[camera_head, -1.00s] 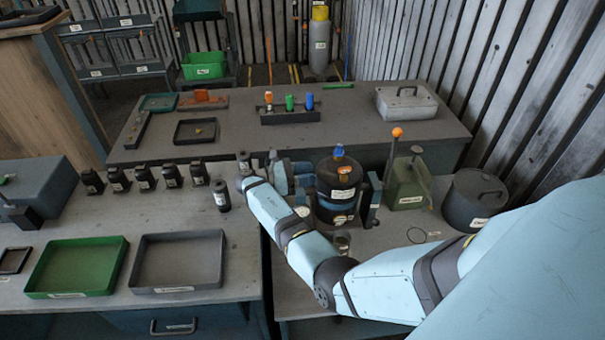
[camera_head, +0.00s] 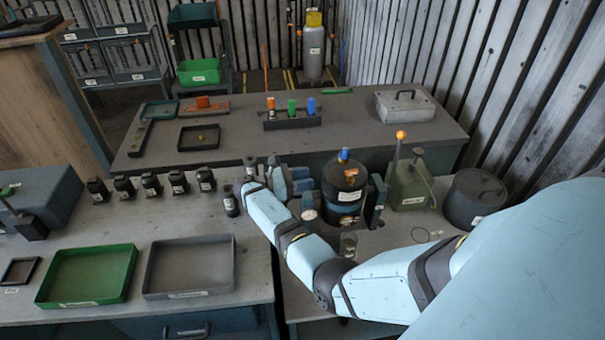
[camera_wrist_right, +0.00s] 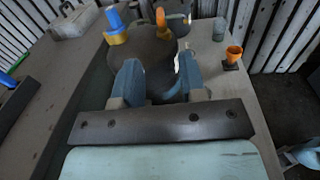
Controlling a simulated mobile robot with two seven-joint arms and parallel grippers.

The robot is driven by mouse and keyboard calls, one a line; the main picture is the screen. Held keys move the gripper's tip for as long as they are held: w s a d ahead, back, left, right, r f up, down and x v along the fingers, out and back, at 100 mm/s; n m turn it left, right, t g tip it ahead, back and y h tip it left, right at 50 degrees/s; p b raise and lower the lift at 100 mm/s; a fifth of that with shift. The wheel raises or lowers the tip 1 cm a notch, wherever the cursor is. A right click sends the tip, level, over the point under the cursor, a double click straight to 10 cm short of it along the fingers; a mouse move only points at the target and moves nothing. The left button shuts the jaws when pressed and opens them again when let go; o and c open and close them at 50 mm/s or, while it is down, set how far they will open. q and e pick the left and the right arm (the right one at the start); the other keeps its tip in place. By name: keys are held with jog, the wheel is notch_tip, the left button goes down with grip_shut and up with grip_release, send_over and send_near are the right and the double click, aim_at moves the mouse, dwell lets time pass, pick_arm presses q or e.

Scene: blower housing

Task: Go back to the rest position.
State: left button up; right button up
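My right arm comes in from the right and bends back at the wrist. My right gripper (camera_head: 302,182) is just left of the black blower housing (camera_head: 343,188), which has a blue knob on top and a blue band. In the right wrist view my right gripper (camera_wrist_right: 160,76) has its two blue fingers spread, with the dark housing (camera_wrist_right: 153,50) beyond and between them. I cannot tell whether the fingers touch it. My left gripper is not in view.
A green canister (camera_head: 410,187) and a dark lidded pot (camera_head: 475,199) stand right of the housing. Several small black bottles (camera_head: 151,186) line the left bench, behind a green tray (camera_head: 132,275) and a grey tray (camera_head: 228,268). A rack with coloured pieces (camera_head: 292,122) sits on the back table.

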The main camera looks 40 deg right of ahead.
jog(key=s+a+f+m+t+y, duration=0.1)
jog(key=s+a+f+t+y, duration=0.1)
jog(key=s+f+t+y, duration=0.5)
jog(key=s+a+f+t, duration=0.2)
jog(key=s+f+t, duration=0.25)
jog(key=f, duration=0.65)
jog(key=s+a+m+t+y, duration=0.45)
jog(key=s+a+y, duration=0.3)
jog(key=a, duration=0.45)
jog(key=s+a+r+m+t+y, duration=0.2)
jog(key=s+a+r+m+y, duration=0.2)
jog(key=s+a+r, duration=0.3)
jog(key=shift+s+a+t+y, duration=0.35)
jog(key=shift+s+a+t, duration=0.05)
jog(key=shift+a, duration=0.35)
jog(key=shift+f, duration=0.1)
